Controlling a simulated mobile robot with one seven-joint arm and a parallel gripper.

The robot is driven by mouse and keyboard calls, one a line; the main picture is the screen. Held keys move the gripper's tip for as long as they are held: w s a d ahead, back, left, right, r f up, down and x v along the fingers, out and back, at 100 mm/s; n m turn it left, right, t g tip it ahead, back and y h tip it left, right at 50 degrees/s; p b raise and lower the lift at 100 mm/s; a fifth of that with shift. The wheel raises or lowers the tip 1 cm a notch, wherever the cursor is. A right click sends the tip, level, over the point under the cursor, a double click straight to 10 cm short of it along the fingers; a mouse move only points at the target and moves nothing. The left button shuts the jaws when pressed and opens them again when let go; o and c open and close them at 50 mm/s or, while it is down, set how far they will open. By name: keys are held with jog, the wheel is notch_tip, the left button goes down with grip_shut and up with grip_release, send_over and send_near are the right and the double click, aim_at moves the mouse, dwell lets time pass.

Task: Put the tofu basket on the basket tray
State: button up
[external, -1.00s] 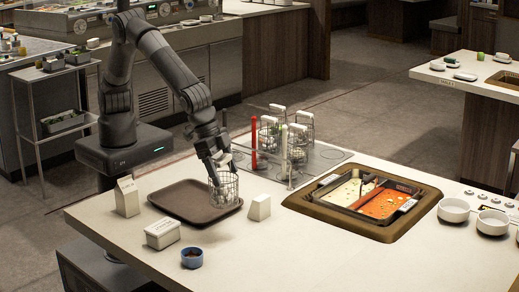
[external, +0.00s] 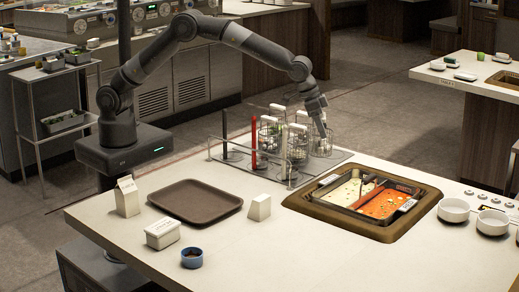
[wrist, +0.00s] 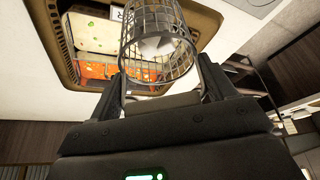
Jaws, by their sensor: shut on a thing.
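In the external view my gripper (external: 319,108) is at the right end of the wire rack, shut on a wire basket (external: 323,146). In the wrist view the basket (wrist: 158,47) stands between my fingers, with white pieces inside that look like tofu. Whether it touches the rack base is unclear. The brown tray (external: 195,203) lies empty on the counter at the left.
Several other wire baskets with white-topped handles (external: 268,134) stand in the rack (external: 262,171), close beside the held one. A divided soup pot (external: 366,195) is sunk in the counter. A carton (external: 127,196), white box (external: 162,232) and blue cup (external: 192,257) stand around the tray.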

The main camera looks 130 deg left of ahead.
jog(key=s+a+n, duration=0.1)
jog(key=s+a, duration=0.5)
jog(key=a, duration=0.5)
jog(key=s+a+n, duration=0.1)
jog(key=s+a, duration=0.5)
jog(key=a, duration=0.5)
notch_tip(320, 180, down, 10)
jog(key=shift+s+a+r+y, duration=0.15)
jog(key=shift+s+r+y, duration=0.05)
jog(key=shift+s+y, duration=0.1)
jog(key=shift+f, duration=0.15)
jog(key=o, duration=1.5)
jog(key=v, duration=1.2)
jog(key=shift+w+r, duration=0.2)
jog(key=shift+w, duration=0.05)
